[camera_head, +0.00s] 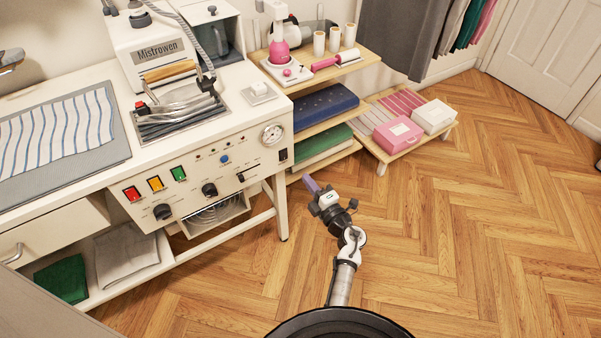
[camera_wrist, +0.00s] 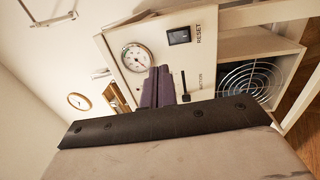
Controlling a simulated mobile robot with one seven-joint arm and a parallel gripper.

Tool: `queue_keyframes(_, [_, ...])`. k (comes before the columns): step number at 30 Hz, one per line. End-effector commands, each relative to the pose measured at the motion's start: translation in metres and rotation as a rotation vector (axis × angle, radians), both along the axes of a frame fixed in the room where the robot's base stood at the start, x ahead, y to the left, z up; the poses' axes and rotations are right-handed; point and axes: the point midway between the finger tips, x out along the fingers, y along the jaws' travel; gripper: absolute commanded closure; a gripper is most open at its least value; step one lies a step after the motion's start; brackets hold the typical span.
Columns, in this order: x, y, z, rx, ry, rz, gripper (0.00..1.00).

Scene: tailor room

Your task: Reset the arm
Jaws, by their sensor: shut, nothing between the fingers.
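My gripper (camera_head: 311,186) is at the end of my arm, above the wooden floor and to the right of the white steam table's leg in the head view. Its purple fingers are shut together and empty. In the wrist view the closed fingers (camera_wrist: 158,88) point toward the front panel of the table, with the round gauge (camera_wrist: 137,57) beside them and the black switch marked RESET (camera_wrist: 179,36) beyond. I cannot tell the exact gap to the panel, but in the head view the gripper looks apart from it.
The steam table (camera_head: 262,111) fills the left, with an iron on top. A wooden shelf (camera_head: 318,67) holds a pink bottle, rollers and folded cloth. A low stand (camera_head: 447,131) carries a pink box (camera_head: 397,136) and a white box (camera_head: 434,117). The floor to the right is clear.

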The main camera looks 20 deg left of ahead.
Motion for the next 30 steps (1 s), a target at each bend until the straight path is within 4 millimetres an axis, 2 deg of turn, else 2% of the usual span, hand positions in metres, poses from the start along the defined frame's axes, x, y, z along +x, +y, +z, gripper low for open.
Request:
queue_keyframes(6, [-0.010, -0.014, 0.002, 0.000, 0.000, -0.001, 1.00])
queue_keyframes(23, [-0.011, -0.014, 0.003, 0.001, 0.000, 0.000, 1.00])
queue_keyframes(26, [-0.009, -0.008, 0.016, 0.021, -0.019, 0.005, 1.00])
queue_keyframes(29, [-0.005, 0.009, 0.055, 0.084, -0.068, 0.021, 1.00])
queue_keyframes(30, [-0.004, 0.019, 0.078, 0.124, -0.095, 0.031, 1.00])
